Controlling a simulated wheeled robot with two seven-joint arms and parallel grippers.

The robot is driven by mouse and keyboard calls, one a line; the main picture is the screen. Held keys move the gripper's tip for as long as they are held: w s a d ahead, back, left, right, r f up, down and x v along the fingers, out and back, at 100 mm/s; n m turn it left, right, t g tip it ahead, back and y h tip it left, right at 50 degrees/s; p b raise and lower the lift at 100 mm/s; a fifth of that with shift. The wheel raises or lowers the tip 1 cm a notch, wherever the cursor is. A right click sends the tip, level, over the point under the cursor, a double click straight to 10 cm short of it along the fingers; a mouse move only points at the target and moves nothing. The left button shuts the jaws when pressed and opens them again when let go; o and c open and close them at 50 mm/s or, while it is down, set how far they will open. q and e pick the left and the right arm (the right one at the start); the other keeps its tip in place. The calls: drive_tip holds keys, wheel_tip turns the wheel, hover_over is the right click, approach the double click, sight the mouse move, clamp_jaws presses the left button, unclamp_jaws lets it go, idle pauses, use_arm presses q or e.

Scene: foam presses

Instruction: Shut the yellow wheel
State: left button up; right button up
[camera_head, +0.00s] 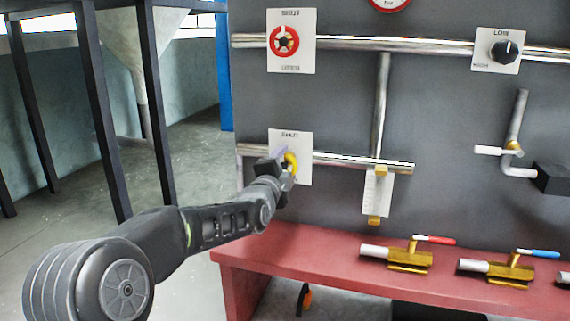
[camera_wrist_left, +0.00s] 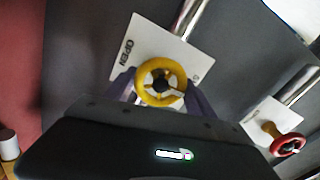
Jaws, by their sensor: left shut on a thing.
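The yellow wheel (camera_head: 291,162) sits on a pipe in front of a white plate on the dark panel, at the left in the head view. It also shows in the left wrist view (camera_wrist_left: 161,82), with spokes and a dark hub. My left gripper (camera_head: 284,160) is at the wheel, with one finger on each side of its rim, shut on it. In the left wrist view the fingers (camera_wrist_left: 160,92) show at the left and right of the wheel. The gripper hides part of the wheel and plate in the head view. My right gripper is not in view.
A red wheel (camera_head: 284,40) is above on its own plate; a black knob (camera_head: 504,52) is at the upper right. A red bench (camera_head: 330,262) below carries brass valves with a red handle (camera_head: 435,240) and a blue handle (camera_head: 540,253). Open floor lies left.

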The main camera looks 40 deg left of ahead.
use_arm(q)
drive_tip(key=shift+f+m, duration=0.1)
drive_tip(key=shift+m, duration=0.4)
drive_tip(key=o, duration=1.4)
drive_tip(key=v, duration=0.7)
drive_tip(key=shift+s+d, duration=0.2)
drive_tip(key=shift+s, duration=0.15)
